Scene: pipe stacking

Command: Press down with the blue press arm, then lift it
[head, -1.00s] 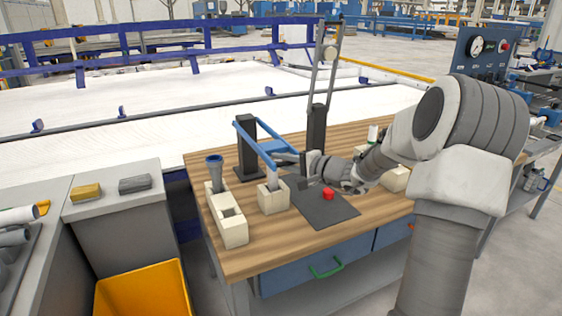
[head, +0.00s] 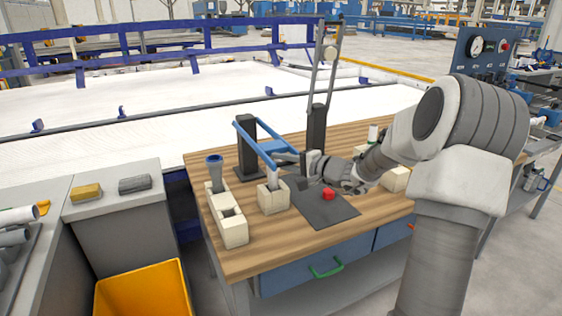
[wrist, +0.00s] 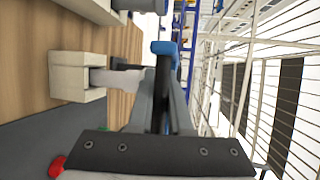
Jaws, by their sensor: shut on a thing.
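The blue press arm (head: 256,143) slopes down from the top of a black post (head: 247,152) on the wooden workbench (head: 262,238). My gripper (head: 284,157) is at the lower front end of the press arm, with its jaws shut on it. In the wrist view, my gripper's long fingers (wrist: 163,85) reach up to a blue piece of the press arm (wrist: 164,47). A pale block (head: 273,200) with a grey pipe piece (head: 271,180) stands just below the arm's end. The fingertips partly hide the grip.
A pale two-hole block (head: 232,226) with an upright blue-topped pipe (head: 214,168) stands to the left. A black plate (head: 325,211) with a red knob (head: 328,194) lies to the right. A tall dark stand (head: 316,125) rises behind my gripper. A yellow bin (head: 150,290) sits lower left.

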